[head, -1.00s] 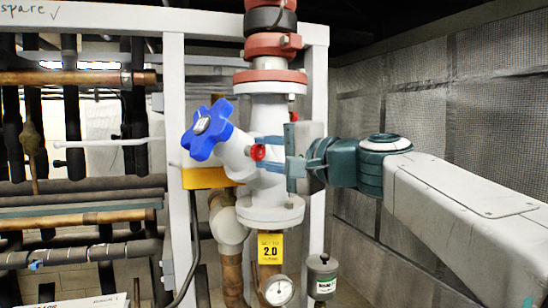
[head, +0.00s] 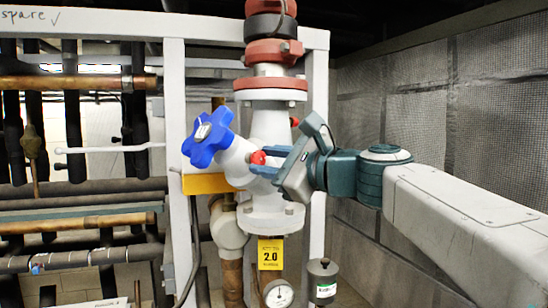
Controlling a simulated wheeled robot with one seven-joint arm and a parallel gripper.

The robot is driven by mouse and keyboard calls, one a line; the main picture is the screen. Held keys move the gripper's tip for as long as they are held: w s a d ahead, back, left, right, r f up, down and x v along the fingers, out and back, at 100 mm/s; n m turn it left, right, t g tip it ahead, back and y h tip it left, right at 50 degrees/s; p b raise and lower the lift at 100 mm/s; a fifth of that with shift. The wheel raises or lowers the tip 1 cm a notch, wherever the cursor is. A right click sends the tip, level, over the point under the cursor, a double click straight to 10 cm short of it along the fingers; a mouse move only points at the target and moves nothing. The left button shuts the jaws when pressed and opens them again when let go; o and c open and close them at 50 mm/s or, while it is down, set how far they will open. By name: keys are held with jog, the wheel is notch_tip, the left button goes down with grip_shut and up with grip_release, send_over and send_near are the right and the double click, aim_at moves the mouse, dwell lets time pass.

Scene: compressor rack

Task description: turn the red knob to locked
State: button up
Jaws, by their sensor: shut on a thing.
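The small red knob (head: 258,158) sits on the side of the white valve body (head: 268,128), just right of the blue star-shaped handwheel (head: 207,134). My gripper (head: 264,165) comes in from the right and is shut on the red knob, with its grey body tilted. One blue-grey finger shows beside and below the knob. The other finger and the knob's stem are partly hidden, and I cannot read any locked mark.
A second small red part (head: 294,121) shows behind my gripper. White frame posts (head: 178,110) stand close by; pipes (head: 80,195) fill the left.

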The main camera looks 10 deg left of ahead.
jog(key=shift+m, duration=0.9)
jog(key=shift+f, duration=0.15)
jog(key=o, duration=1)
jog(key=shift+c, duration=0.2)
jog(key=shift+s+d, duration=0.1)
jog(key=b+v, duration=0.3)
jog(key=v, duration=1)
jog(key=shift+s+d+b, duration=0.15)
jog(key=shift+d+b, duration=0.05)
jog(key=shift+b, duration=0.1)
